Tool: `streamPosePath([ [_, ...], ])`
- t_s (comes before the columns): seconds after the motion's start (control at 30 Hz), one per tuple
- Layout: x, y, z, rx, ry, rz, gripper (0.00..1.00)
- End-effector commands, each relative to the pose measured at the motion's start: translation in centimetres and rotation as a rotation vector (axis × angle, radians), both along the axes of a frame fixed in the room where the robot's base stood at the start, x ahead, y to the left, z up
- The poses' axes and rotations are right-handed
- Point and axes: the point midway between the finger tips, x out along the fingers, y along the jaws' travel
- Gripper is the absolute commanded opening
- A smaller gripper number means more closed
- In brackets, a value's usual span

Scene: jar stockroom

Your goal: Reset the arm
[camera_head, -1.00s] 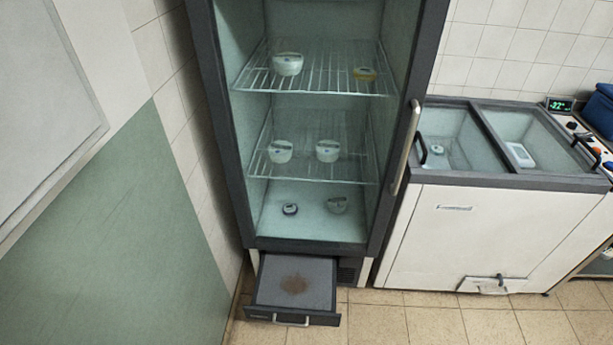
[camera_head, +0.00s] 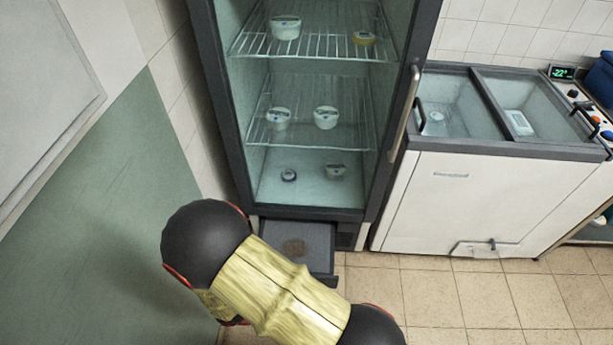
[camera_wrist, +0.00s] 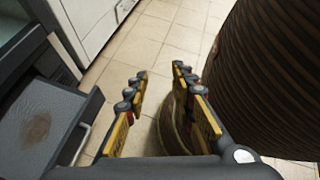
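My gripper (camera_wrist: 160,72) shows in the wrist view, its two fingers apart with only tiled floor seen between the tips. It holds nothing. In the head view part of my arm, yellow with black joints, crosses the lower middle, and my gripper is out of that frame. In the wrist view the pulled-out drawer (camera_wrist: 38,115) with a brown stain lies to the left of the fingers, apart from them.
A tall fridge stands open, with jars on its upper shelf (camera_head: 325,47), middle shelf (camera_head: 300,140) and floor. My arm partly hides its low drawer (camera_head: 318,240). A white chest freezer (camera_head: 440,205) stands right. Tiled floor (camera_head: 450,300) is clear in front.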

Motion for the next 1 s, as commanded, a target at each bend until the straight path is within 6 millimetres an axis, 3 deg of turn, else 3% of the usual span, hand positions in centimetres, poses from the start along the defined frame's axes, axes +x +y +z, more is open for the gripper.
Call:
streamPosePath([
  [0.03,0.2,0.1,2.0,0.055,-0.037,-0.084,0.25],
  [0.1,0.1,0.1,4.2,0.121,-0.085,-0.198,0.25],
  [0.57,0.7,-1.1,18.4,0.529,-0.377,-0.873,0.25],
  [1.0,1.3,-5.4,31.4,0.912,-0.643,-1.330,0.25],
])
